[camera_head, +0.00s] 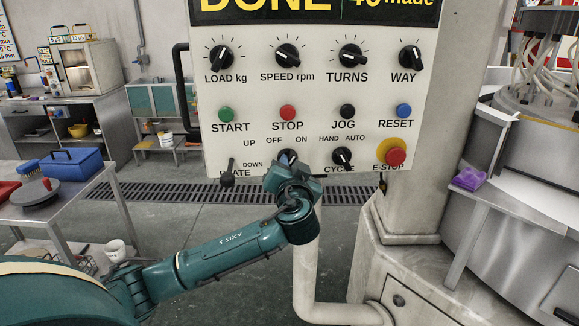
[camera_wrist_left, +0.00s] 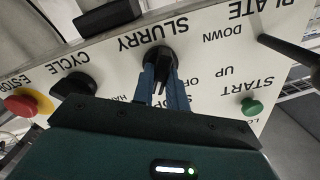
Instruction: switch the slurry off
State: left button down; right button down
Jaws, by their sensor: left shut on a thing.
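The slurry switch is a round black knob (camera_wrist_left: 158,55) on the cream control panel (camera_head: 300,103), under the word SLURRY in the upside-down left wrist view. My left gripper (camera_wrist_left: 160,80) has its two blue fingers on either side of the knob and is shut on it. In the head view the same gripper (camera_head: 288,163) is at the panel's lower middle, just below the OFF and ON marks, and covers most of the knob and its label. I cannot tell clearly which mark the knob points to. My right gripper is not in view.
The plate lever (camera_head: 228,175) is left of the gripper. The cycle knob (camera_head: 342,157) and red E-stop (camera_head: 395,155) are to its right. STOP (camera_head: 288,112) and JOG (camera_head: 347,111) buttons sit above. A table with a blue box (camera_head: 72,164) stands at left.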

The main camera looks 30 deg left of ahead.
pick_arm(q)
jog(key=n+b, duration=1.1)
jog(key=b, duration=0.2)
jog(key=shift+a+f+n, duration=0.1)
jog(key=shift+n, duration=0.3)
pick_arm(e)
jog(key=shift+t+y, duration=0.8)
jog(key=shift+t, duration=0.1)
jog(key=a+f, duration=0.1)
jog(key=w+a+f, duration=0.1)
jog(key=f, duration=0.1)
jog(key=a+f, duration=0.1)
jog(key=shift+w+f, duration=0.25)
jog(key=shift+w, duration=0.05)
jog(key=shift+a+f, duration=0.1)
pick_arm(q)
jog(key=shift+s, duration=0.1)
jog(key=c, duration=1.4)
grip_release()
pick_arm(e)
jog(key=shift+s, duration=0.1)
